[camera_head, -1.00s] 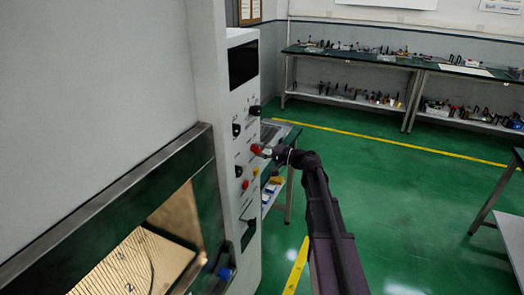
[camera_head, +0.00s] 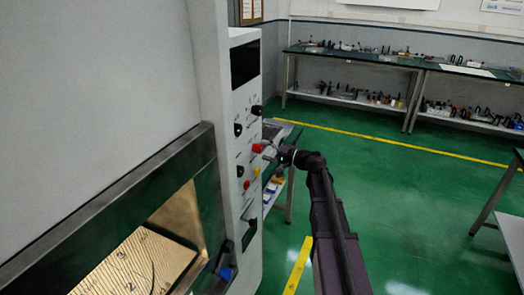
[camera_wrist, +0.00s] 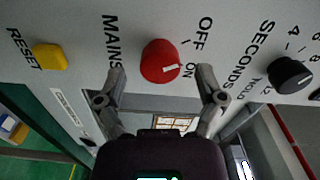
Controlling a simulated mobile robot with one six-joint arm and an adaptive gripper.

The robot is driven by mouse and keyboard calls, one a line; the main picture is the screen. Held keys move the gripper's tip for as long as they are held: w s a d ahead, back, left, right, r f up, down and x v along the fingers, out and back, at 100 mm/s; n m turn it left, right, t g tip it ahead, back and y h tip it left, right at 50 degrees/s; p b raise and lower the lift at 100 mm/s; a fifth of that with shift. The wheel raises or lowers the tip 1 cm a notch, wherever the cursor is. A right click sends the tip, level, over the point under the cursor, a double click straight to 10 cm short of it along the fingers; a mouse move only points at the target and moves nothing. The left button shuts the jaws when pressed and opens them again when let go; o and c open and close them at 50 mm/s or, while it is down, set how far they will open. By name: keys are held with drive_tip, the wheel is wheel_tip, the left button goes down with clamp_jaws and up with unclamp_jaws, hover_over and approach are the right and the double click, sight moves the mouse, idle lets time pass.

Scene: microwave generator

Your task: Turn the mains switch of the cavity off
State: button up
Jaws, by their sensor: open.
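The red mains knob (camera_wrist: 160,62) is on the panel between the labels MAINS and OFF/ON. Its white mark lies on the right side and points about toward ON. In the head view the red knob (camera_head: 258,147) is on the front of the grey control panel (camera_head: 245,213). My gripper (camera_wrist: 160,78) is open and empty. Its two fingers stand apart, one on each side of the knob in the wrist view, with no visible contact. In the head view my gripper (camera_head: 272,151) is just right of the knob.
A yellow reset button (camera_wrist: 50,57) is left of the knob, and a black seconds knob (camera_wrist: 290,74) is right. In the head view the open cavity (camera_head: 150,258) is at lower left. Green floor (camera_head: 420,215) is clear on the right; benches stand behind.

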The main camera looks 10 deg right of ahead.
drive_tip(key=v, duration=1)
drive_tip(key=shift+s+d, duration=0.15)
drive_tip(key=shift+s, duration=0.05)
drive_tip(key=s+a+f+n+g+h, duration=0.3)
drive_tip(key=s+a+f+g+h, duration=0.35)
drive_tip(key=s+a+f, duration=0.45)
drive_tip(key=s+d+f+n+g+h, duration=0.1)
drive_tip(key=s+f+n+g+h, duration=0.1)
drive_tip(key=s+f+g+h, duration=0.2)
drive_tip(key=shift+s+f+h, duration=1.8)
drive_tip(key=shift+s+h, duration=0.25)
drive_tip(key=shift+s, duration=1.15)
drive_tip(key=shift+c, duration=0.2)
